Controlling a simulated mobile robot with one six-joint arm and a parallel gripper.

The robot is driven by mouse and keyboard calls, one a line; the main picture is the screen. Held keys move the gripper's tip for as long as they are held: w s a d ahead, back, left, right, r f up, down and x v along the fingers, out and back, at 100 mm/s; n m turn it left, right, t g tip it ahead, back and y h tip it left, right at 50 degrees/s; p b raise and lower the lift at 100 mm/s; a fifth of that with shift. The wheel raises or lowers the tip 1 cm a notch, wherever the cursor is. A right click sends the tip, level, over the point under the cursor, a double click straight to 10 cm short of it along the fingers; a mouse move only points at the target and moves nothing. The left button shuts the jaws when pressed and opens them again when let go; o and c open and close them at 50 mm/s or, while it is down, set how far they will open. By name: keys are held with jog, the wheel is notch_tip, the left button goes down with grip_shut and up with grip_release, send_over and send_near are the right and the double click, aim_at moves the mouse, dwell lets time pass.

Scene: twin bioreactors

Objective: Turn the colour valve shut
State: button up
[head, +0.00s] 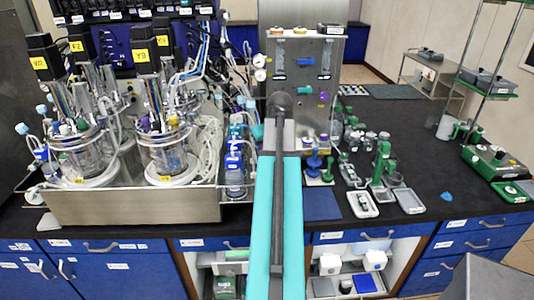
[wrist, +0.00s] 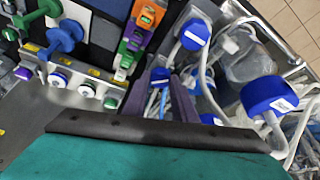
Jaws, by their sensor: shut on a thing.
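A grey valve panel (head: 326,77) stands at the back of the bench. On it show a blue handle (head: 305,62) and a purple knob (head: 323,97). My arm reaches forward to the panel, and its end, my gripper (head: 280,106), is in front of the panel's lower left part.
Glass bioreactors (head: 165,150) in a steel tray (head: 135,206) stand at left. Blue-capped bottles (wrist: 270,95) crowd beside the panel. A blue stand (head: 315,167) and a green stand (head: 383,170) are at right. The dark benchtop (head: 430,135) has free room further right.

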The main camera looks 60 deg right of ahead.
jog(key=m, duration=0.3)
jog(key=m+g+h, duration=0.1)
jog(key=shift+w+a+m, duration=0.25)
jog(key=shift+m, duration=0.15)
jog(key=shift+w+m+g+h, duration=0.15)
jog(key=shift+m+g, duration=0.3)
jog(key=shift+m, duration=0.55)
jog(key=shift+m+g+h, duration=0.25)
jog(key=shift+m+g, duration=0.2)
jog(key=shift+m, duration=0.55)
jog(key=o, duration=1)
jog(key=shift+o, duration=0.2)
jog(key=b+v, duration=0.3)
jog(key=v, duration=1.1)
